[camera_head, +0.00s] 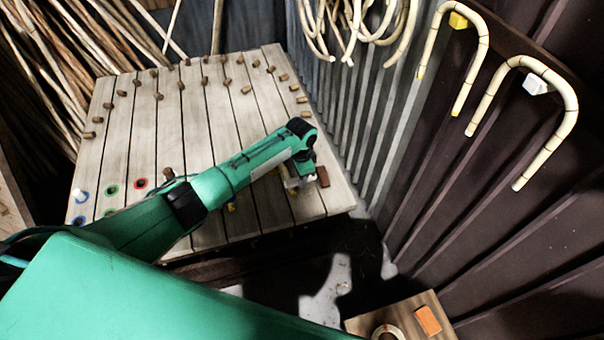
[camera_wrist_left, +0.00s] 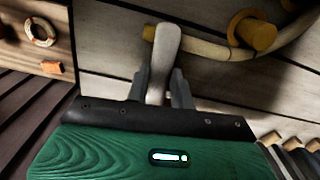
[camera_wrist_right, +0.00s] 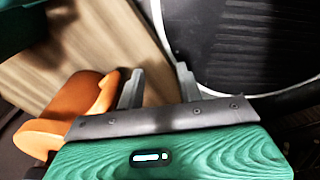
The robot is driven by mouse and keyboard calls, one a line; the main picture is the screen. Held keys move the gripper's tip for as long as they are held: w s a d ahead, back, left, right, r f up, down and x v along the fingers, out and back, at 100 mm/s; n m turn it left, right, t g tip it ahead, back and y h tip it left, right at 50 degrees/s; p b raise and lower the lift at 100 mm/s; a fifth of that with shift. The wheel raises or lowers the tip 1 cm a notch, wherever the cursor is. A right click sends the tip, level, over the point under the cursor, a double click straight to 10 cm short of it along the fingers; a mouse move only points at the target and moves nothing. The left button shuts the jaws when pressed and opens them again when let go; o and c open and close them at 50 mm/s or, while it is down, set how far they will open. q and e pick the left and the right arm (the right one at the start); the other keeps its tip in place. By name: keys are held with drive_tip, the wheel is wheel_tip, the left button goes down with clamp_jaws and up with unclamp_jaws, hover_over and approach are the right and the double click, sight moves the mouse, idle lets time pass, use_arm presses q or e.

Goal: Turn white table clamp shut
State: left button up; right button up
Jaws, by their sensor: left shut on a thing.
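The white table clamp (camera_wrist_left: 164,52) shows in the left wrist view as a pale lever between my left fingers. My left gripper (camera_wrist_left: 166,85) is shut on it, at the slatted table (camera_wrist_left: 110,65). In the head view my left gripper (camera_head: 300,188) is over the right side of the slatted table (camera_head: 143,130), and the arm hides most of the clamp. A rattan rod (camera_wrist_left: 195,45) passes just behind the lever. My right gripper (camera_wrist_right: 158,85) is open, with nothing between its fingers; it is outside the head view.
Several wooden pegs (camera_head: 246,89) stand on the table. A yellow peg (camera_wrist_left: 257,36) is beside the rod. Bent rattan canes (camera_head: 478,60) hang at the right wall. A wooden board (camera_head: 365,322) with an orange block (camera_head: 428,321) is at the lower right. An orange object (camera_wrist_right: 75,105) is beside my right finger.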

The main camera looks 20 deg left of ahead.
use_arm(q)
drive_tip(key=shift+w+a+r+m, duration=0.2)
drive_tip(key=shift+w+m, duration=0.05)
drive_tip(key=shift+m, duration=0.15)
use_arm(e)
drive_tip(key=shift+a, duration=0.3)
use_arm(q)
drive_tip(key=o, duration=1)
drive_tip(key=shift+s, duration=0.15)
drive_tip(key=shift+f, duration=0.1)
